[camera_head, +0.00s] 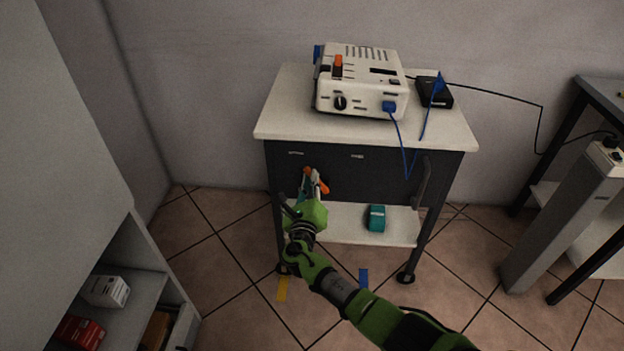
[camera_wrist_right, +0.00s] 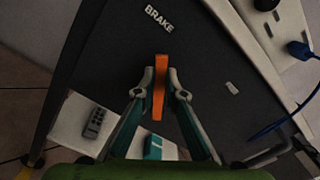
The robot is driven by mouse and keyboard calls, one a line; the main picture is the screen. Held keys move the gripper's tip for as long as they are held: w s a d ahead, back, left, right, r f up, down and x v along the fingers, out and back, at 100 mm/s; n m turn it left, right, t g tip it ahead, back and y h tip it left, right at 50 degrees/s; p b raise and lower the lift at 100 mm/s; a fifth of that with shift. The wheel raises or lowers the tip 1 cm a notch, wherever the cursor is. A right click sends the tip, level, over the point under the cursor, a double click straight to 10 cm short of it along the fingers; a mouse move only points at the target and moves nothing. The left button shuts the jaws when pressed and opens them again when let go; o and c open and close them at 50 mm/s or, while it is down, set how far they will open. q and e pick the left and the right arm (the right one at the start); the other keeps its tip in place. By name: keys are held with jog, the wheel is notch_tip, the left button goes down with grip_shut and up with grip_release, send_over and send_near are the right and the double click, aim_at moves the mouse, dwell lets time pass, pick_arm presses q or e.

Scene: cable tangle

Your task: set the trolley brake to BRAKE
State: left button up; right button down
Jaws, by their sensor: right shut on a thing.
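The trolley (camera_head: 445,128) stands against the wall, with a white top and a dark front panel (camera_head: 390,165). An orange brake lever (camera_head: 322,186) is on the left part of that panel, partly covered by my right gripper (camera_head: 313,184). In the right wrist view the orange lever (camera_wrist_right: 159,88) stands between the fingertips of my right gripper (camera_wrist_right: 160,90), which are shut on it. A white BRAKE label (camera_wrist_right: 159,18) is on the panel above and slightly left of the lever. A second label (camera_wrist_right: 232,88), too small to read, is to the right. My left gripper is not in view.
A white device (camera_head: 360,85) with a blue cable stands on the trolley top, beside a black box (camera_head: 434,92). A teal object (camera_head: 376,218) lies on the lower shelf. A handle (camera_head: 420,182) is at the panel's right. A shelf unit (camera_head: 140,240) is at the left.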

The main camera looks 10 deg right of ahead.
jog(key=shift+f, duration=0.1)
jog(key=c, duration=2.1)
grip_release()
jog(key=v, duration=1.2)
